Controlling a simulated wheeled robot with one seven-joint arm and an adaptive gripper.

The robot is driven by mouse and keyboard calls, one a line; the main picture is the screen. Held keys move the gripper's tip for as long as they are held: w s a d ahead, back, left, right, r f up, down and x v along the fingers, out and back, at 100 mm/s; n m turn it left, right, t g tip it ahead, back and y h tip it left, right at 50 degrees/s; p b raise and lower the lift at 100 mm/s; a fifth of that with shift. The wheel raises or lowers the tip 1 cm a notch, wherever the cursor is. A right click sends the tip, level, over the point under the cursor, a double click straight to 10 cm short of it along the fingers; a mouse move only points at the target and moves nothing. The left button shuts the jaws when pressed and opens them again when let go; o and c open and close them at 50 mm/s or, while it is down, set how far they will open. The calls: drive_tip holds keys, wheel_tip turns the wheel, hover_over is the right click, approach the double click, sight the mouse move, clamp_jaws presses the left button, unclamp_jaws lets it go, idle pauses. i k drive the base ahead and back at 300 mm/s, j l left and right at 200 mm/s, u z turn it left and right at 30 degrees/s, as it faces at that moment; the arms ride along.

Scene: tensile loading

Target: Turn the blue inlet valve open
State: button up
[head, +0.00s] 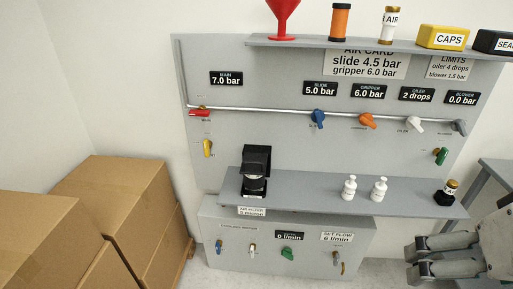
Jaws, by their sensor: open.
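A small blue valve handle (219,246) is at the left end of the front of the low grey box, under the cooling water label. The handle looks roughly upright; its small label is too blurred to read. Another blue handle (318,118) is on the pipe of the upper panel, under the slide sign. My gripper (412,261) is at the lower right edge of the head view, open and empty. Its fingers point left. It is apart from the box and well to the right of the lower blue handle.
The low box (300,262) also has a green handle (287,254) and other small valves. A grey shelf (320,190) juts out above it, with a black filter unit (256,170) and white bottles (349,188). Cardboard boxes (120,195) stand left; a table (497,172) stands right.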

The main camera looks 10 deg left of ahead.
sight(218, 248)
drive_tip(key=u, duration=1.05)
drive_tip(key=z, duration=1.3)
drive_tip(key=j+u, duration=0.95)
drive_tip(key=i, duration=0.05)
